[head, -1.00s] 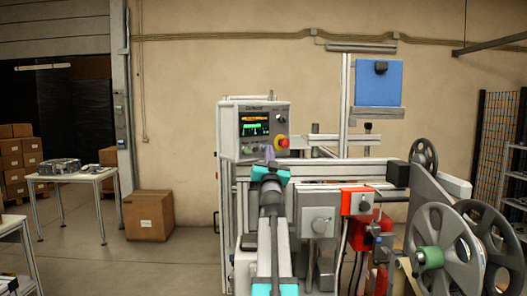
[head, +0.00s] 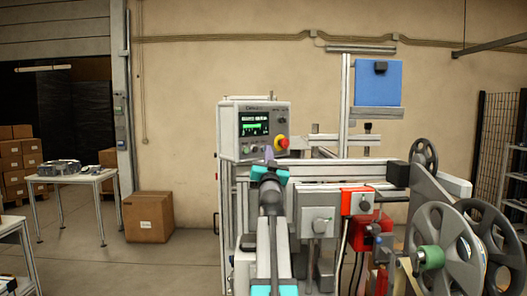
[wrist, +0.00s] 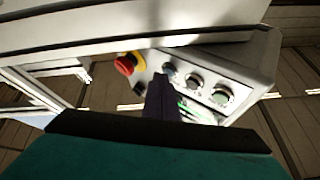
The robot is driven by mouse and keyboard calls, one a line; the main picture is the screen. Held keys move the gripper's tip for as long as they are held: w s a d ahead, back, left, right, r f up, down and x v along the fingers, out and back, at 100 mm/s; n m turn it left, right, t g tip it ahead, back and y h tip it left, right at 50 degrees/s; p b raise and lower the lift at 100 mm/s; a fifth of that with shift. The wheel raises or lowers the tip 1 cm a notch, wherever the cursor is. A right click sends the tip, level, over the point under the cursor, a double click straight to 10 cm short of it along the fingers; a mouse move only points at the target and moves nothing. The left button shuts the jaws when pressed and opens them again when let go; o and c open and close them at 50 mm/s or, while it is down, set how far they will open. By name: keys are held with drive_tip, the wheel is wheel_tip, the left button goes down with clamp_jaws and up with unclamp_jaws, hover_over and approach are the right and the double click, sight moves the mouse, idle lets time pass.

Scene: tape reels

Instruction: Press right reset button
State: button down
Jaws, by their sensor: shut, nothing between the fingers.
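The control box (head: 230,130) carries a screen (head: 254,123) and a row of small buttons below it. In the wrist view the row holds a bluish button (wrist: 169,70), a pale-ringed button (wrist: 194,81) and a greenish button (wrist: 222,96). The bluish one is nearest the red emergency stop (wrist: 124,65), so it is the rightmost in the head view. My gripper (head: 269,153) is shut and empty in front of the panel. In the wrist view its dark tip (wrist: 160,80) lies just beside the bluish button. I cannot tell whether they touch.
The red emergency stop with its yellow ring (head: 282,142) is close to the right of my gripper. A machine rail (head: 340,172), a red box (head: 357,201) and large grey reels (head: 445,232) stand to the right. The floor at left is open around a cardboard box (head: 148,216).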

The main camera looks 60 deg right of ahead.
idle(0.7)
drive_tip(key=shift+s+a+p, duration=0.2)
drive_tip(key=shift+s+p, duration=0.45)
drive_tip(key=shift+p, duration=0.15)
drive_tip(key=shift+s, duration=0.15)
drive_tip(key=s+p, duration=0.2)
drive_tip(key=p, duration=0.1)
drive_tip(key=s+a+p, duration=0.1)
drive_tip(key=s+p, duration=0.1)
drive_tip(key=p, duration=0.1)
drive_tip(key=shift+s+a, duration=0.2)
drive_tip(key=shift+s, duration=0.1)
idle(0.6)
